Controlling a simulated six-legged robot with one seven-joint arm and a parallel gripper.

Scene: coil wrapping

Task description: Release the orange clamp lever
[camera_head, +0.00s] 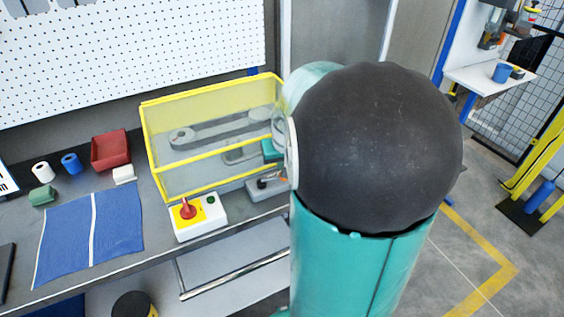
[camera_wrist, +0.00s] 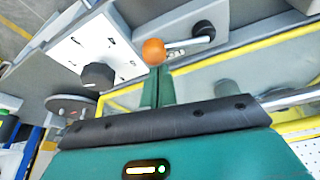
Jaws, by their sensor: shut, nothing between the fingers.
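The clamp lever's orange ball knob (camera_wrist: 154,51) shows in the wrist view at the end of a short metal rod. The rod runs right to a black pivot (camera_wrist: 204,30) on a grey block. My gripper (camera_wrist: 158,76) is shut and empty, its teal fingers together just below the orange ball in the picture. Whether they touch the ball I cannot tell. In the head view the grey clamp block (camera_head: 262,193) sits by the front right of the yellow-framed guard, with a tiny bit of orange beside my arm. My arm hides most of that area.
The yellow-framed clear guard (camera_head: 190,185) covers a grey belt-like mechanism. A white control box with a red knob (camera_head: 188,208) stands in front of it. A white panel with a dark dial (camera_wrist: 98,76) is close in the wrist view. A blue mat (camera_head: 90,235) and red bin (camera_head: 110,151) lie left.

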